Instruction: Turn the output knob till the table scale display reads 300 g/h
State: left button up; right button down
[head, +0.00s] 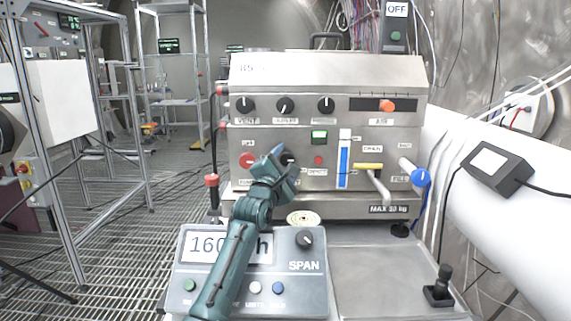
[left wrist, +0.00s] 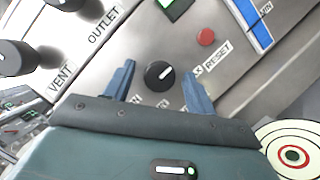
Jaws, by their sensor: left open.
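The table scale display (head: 205,246) shows "160" and an "h" at its right; my left arm covers the middle. My left gripper (head: 285,158) is open at the front panel of the steel machine (head: 245,130). A black round knob (head: 289,158) with a white pointer line is partly hidden behind the fingers. In the left wrist view the knob (left wrist: 158,74) lies between the two blue fingers (left wrist: 158,84), with a gap on each side. The fingers hide part of its label, so I cannot read its name. My right gripper is not in view.
A VENT knob (head: 245,105) and others line the panel's upper row. A red RESET button (head: 318,160) and a blue level gauge (head: 344,163) are right of the gripper. A yellow-handled lever (head: 369,166) sticks out farther right. The scale's SPAN knob (head: 304,239) is below.

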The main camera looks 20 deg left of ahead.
pick_arm(q)
jog(key=shift+c, duration=0.5)
jog(key=c, duration=0.9)
jog(key=shift+r+p, duration=0.1)
jog(key=shift+p, duration=0.2)
